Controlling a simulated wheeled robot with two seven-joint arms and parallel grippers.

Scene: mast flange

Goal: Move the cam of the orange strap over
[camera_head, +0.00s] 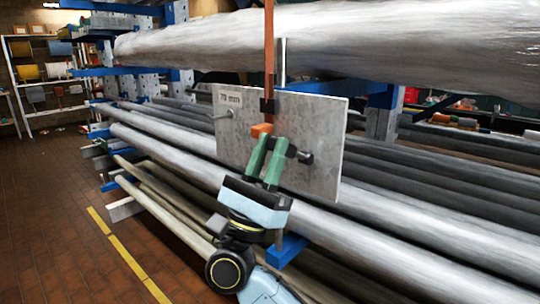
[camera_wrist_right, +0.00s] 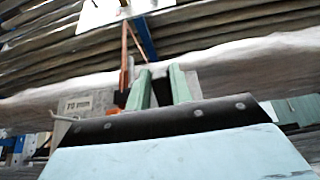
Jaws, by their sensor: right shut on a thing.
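The orange strap (camera_head: 268,50) hangs down in front of a grey plate (camera_head: 325,125) marked "70 mm". It has a black fitting (camera_head: 268,105) and an orange block (camera_head: 261,130) lies just below that. My right gripper (camera_head: 267,143) is at the plate's front with its green fingers pointing up, shut on a small part that I take to be the cam, mostly hidden by the fingers. In the right wrist view, a dark piece (camera_wrist_right: 158,72) shows between the fingertips and the strap (camera_wrist_right: 125,55) runs just left of them. My left gripper is not in view.
A thin metal peg (camera_head: 222,114) sticks out at the plate's left and a black knob (camera_head: 305,157) at its right. Long pipes (camera_head: 400,235) lie behind on blue racks; a thick one (camera_head: 420,45) crosses above. The brick floor (camera_head: 60,230) at left is clear.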

